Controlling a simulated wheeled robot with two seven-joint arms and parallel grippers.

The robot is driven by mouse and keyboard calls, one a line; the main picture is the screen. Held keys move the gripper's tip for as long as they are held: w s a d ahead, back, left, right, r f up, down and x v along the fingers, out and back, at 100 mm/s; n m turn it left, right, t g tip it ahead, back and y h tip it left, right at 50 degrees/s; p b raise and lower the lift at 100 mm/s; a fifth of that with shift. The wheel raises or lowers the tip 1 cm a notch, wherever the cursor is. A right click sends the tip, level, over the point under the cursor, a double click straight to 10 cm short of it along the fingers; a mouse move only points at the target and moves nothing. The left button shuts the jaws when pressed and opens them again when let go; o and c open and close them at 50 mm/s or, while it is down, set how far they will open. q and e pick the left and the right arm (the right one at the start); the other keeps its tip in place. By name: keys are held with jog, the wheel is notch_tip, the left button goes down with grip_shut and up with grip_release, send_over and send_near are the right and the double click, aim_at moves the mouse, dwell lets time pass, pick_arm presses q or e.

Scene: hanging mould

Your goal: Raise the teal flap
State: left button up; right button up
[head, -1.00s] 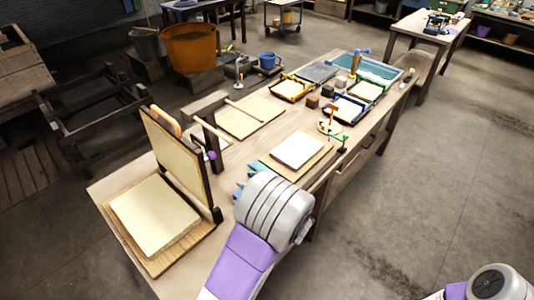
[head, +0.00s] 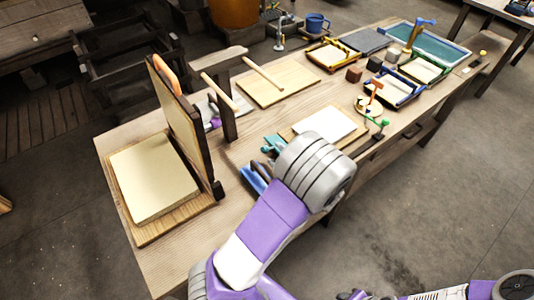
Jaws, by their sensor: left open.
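I cannot pick out a teal flap with certainty. A dark-framed beige board (head: 178,115) with an orange piece at its top stands upright at the left, along the edge of a pale block (head: 152,178). A tray with a teal inside (head: 442,50) lies flat at the far end of the table. My left gripper (head: 262,163) has teal and blue fingers set apart, partly hidden behind my wrist. It is open, right of the upright board and near the white slab (head: 325,123). I see nothing between its fingers. My right gripper does not show.
A wooden post with an arm and rod (head: 228,105) stands beside the upright board. A wooden board (head: 275,82) with a stick lies behind.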

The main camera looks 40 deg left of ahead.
aim_at(267, 152)
pick_arm(q)
notch_tip(267, 152, down, 2)
jog(key=shift+f+b, duration=0.15)
jog(key=shift+b, duration=0.55)
jog(key=shift+a+f, duration=0.1)
jog(key=b+x, duration=0.2)
jog(key=x, duration=0.5)
jog(key=shift+a, duration=0.2)
jog(key=shift+c, duration=0.5)
grip_shut()
